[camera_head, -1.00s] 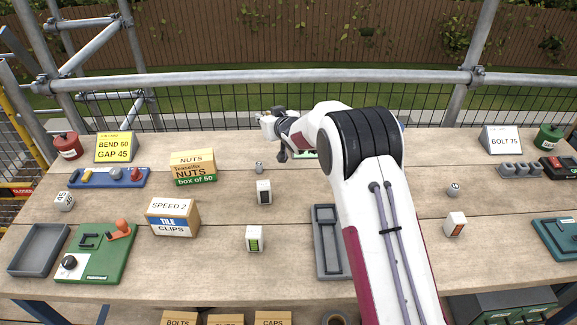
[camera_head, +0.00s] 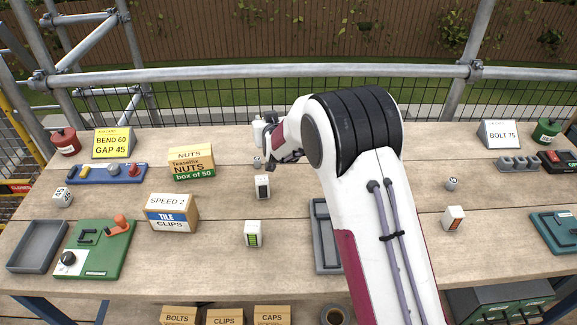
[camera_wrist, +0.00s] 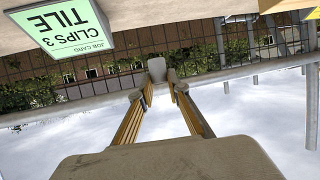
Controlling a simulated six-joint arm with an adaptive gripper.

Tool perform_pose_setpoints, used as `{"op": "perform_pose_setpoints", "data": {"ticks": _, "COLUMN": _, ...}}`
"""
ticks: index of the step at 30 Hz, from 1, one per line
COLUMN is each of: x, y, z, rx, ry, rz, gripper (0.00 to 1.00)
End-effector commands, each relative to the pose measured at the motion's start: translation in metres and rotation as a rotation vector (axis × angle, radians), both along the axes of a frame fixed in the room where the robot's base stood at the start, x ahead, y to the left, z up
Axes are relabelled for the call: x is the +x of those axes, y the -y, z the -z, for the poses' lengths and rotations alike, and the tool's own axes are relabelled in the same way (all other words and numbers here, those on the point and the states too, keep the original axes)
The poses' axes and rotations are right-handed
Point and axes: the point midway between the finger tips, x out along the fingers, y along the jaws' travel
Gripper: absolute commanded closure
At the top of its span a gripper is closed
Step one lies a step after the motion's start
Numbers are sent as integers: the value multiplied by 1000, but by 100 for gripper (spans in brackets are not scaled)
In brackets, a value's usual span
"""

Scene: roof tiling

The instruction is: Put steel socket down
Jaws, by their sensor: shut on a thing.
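The steel socket (camera_wrist: 157,70) is a small grey piece between my fingertips in the wrist view. I cannot tell whether the socket's base touches the wood.
A black-faced block (camera_head: 262,187) and a green-faced block (camera_head: 253,234) stand in front. The nuts box (camera_head: 192,163) and tile clips box (camera_head: 173,213) are left. Bare wood lies between the nuts box and the socket.

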Motion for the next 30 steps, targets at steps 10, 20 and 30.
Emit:
{"op": "perform_pose_setpoints", "data": {"ticks": 10, "x": -31, "y": 47, "z": 19, "rx": -1, "ry": -4, "rz": 161, "gripper": 100}}
{"op": "perform_pose_setpoints", "data": {"ticks": 20, "x": -36, "y": 69, "z": 24, "rx": -1, "ry": 0, "rz": 199, "gripper": 100}}
{"op": "perform_pose_setpoints", "data": {"ticks": 30, "x": -36, "y": 68, "z": 24, "rx": 0, "ry": -1, "rz": 196, "gripper": 100}}
